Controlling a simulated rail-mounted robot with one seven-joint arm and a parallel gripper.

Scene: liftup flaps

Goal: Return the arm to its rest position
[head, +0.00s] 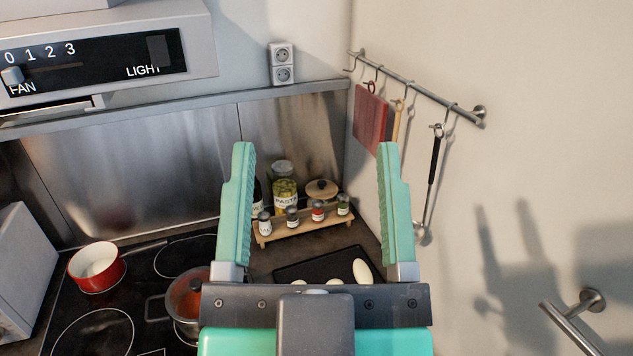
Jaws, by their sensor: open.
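My gripper (315,165) is in the lower middle of the head view, pointing up and away toward the back corner. Its two green ribbed fingers are wide apart with nothing between them. Through the gap I see the counter and a spice rack further back. The gripper touches nothing that I can see. The rest of my arm is below the picture's edge.
A range hood (100,60) hangs at the upper left. A red pot (97,268) and a lidded pan (187,300) stand on the black hob. A wooden spice rack (305,228) and dark tray (300,270) are behind the gripper. A utensil rail (420,87) and bar handle (570,325) are at right.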

